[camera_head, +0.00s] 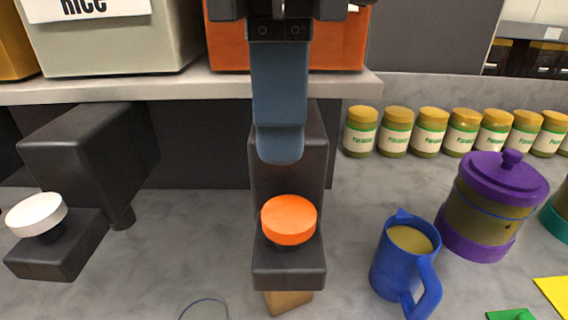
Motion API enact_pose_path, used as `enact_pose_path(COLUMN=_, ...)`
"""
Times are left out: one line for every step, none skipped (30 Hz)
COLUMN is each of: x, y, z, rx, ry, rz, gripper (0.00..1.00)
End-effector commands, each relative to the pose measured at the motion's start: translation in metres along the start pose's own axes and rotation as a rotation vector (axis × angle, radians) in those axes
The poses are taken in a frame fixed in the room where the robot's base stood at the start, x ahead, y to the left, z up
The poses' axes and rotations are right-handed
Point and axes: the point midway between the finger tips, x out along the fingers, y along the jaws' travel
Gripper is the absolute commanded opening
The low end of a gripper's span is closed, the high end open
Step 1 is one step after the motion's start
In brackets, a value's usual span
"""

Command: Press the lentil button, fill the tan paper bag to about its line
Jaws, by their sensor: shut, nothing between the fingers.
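An orange round button (289,220) sits on a dark dispenser base (289,269) in the middle of the view. Its label is not in view, so I cannot read what it dispenses. My gripper (280,146) is shut and empty, its blue fingers pointing down just above and behind the button in the picture, apart from it. A tan object, likely the paper bag (288,302), shows only in a small part below the dispenser base; its line and its contents are hidden.
A white button (36,214) stands on another dispenser at the left, under a bin marked "RICE" (115,45). A blue pitcher (390,262) and a purple-lidded jar (490,205) stand at the right. Several jars (431,132) line the back. A clear round rim (204,308) shows at the bottom.

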Motion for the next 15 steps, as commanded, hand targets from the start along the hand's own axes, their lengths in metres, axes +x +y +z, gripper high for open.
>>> enact_pose_path(x=-0.010, y=-0.001, z=0.001, rx=0.002, ry=-0.001, rz=-0.004, gripper=0.00)
enact_pose_path(x=-0.016, y=-0.001, z=0.001, rx=0.001, ry=-0.002, rz=-0.004, gripper=0.00)
enact_pose_path(x=-0.024, y=-0.001, z=0.000, rx=0.001, ry=-0.001, rz=-0.004, gripper=0.00)
enact_pose_path(x=-0.030, y=-0.001, z=0.000, rx=0.002, ry=-0.001, rz=-0.004, gripper=0.00)
enact_pose_path(x=-0.035, y=-0.001, z=0.000, rx=0.001, ry=-0.001, rz=-0.004, gripper=0.00)
enact_pose_path(x=-0.042, y=-0.001, z=0.000, rx=0.001, ry=-0.001, rz=-0.003, gripper=0.00)
enact_pose_path(x=-0.046, y=0.000, z=0.000, rx=0.001, ry=-0.001, rz=-0.002, gripper=0.00)
enact_pose_path(x=-0.050, y=-0.001, z=0.000, rx=0.002, ry=-0.002, rz=-0.003, gripper=0.00)
enact_pose_path(x=-0.055, y=-0.001, z=0.000, rx=0.002, ry=-0.002, rz=-0.003, gripper=0.00)
enact_pose_path(x=-0.057, y=-0.001, z=0.000, rx=0.001, ry=-0.002, rz=-0.002, gripper=0.00)
enact_pose_path(x=-0.060, y=-0.001, z=0.000, rx=0.001, ry=-0.002, rz=-0.002, gripper=0.00)
enact_pose_path(x=-0.062, y=0.000, z=0.000, rx=0.001, ry=-0.001, rz=-0.001, gripper=0.00)
enact_pose_path(x=-0.064, y=0.000, z=0.000, rx=0.001, ry=-0.001, rz=-0.001, gripper=0.00)
enact_pose_path(x=-0.065, y=0.000, z=0.000, rx=0.001, ry=-0.001, rz=-0.001, gripper=0.00)
enact_pose_path(x=-0.066, y=0.000, z=0.000, rx=0.000, ry=-0.001, rz=-0.001, gripper=0.00)
